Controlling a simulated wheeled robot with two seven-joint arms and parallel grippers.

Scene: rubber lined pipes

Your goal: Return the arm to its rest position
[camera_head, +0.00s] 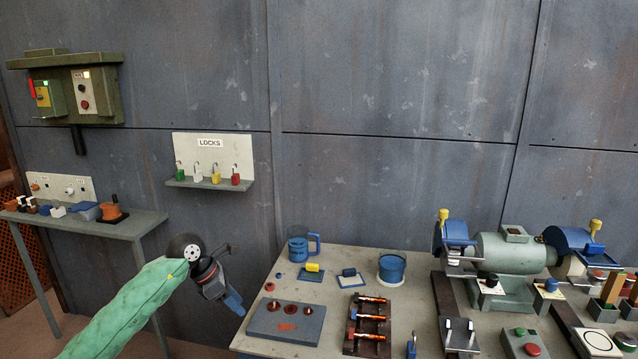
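My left arm, in a green sleeve, comes in from the lower left of the head view and reaches up to the gap between the two tables. At its end is my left gripper (212,280), a dark, red and blue shape. A dark disc with a pale centre (187,248) shows at its upper left, against the end of the sleeve. I cannot tell whether the disc is held or part of the hand, nor whether the fingers are open. The gripper is in the air left of the workbench (335,262). My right gripper is not in view.
The workbench carries a grey block (287,338), a dark rack (351,340), a blue mug (298,250), a blue-rimmed cup (391,268) and a bench grinder (502,258). A narrow side table (100,230) stands left. A lock shelf (210,184) is on the wall behind.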

